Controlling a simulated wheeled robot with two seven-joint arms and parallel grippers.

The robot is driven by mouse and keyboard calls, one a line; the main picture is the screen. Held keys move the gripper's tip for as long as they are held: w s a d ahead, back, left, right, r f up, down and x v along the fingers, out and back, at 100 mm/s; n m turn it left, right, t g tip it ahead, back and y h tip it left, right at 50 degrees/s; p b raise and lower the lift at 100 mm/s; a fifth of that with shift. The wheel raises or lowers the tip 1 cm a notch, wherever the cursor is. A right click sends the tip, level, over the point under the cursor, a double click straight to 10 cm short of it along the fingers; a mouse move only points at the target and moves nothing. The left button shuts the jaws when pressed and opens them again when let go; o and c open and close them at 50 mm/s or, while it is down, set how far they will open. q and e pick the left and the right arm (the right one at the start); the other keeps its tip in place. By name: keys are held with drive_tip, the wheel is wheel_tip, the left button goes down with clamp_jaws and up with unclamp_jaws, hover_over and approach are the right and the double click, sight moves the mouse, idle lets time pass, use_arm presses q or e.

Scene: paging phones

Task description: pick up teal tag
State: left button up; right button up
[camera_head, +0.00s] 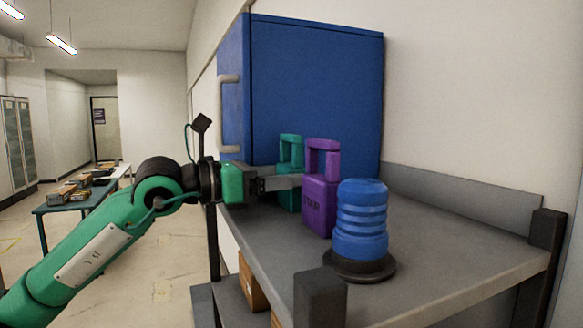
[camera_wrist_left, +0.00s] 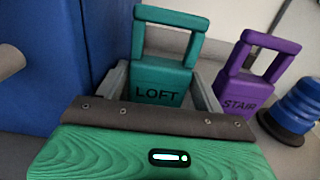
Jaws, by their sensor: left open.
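The teal tag (camera_head: 290,151) is a block with a loop handle on top, standing upright on the grey shelf. In the left wrist view the teal tag (camera_wrist_left: 163,75) reads "LOFT". My left gripper (camera_head: 284,182) reaches in from the left at the height of the tag's body. Its jaws are open, with one finger on each side of the teal tag's lower body in the wrist view. The purple tag hides part of the teal tag in the head view. I cannot tell whether the fingers touch it. My right gripper is not in view.
A purple tag (camera_head: 319,205) reading "STAIR" stands close to the right. A blue ribbed cylinder on a dark base (camera_head: 361,222) stands nearer the front. A blue cabinet (camera_head: 315,85) with a pale handle is behind. The shelf (camera_head: 455,245) is bare toward the right.

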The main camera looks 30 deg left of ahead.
use_arm(q)
drive_tip(key=shift+w, duration=0.1)
drive_tip(key=c, duration=0.7)
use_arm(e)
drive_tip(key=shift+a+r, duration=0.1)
use_arm(q)
drive_tip(key=shift+r, duration=0.1)
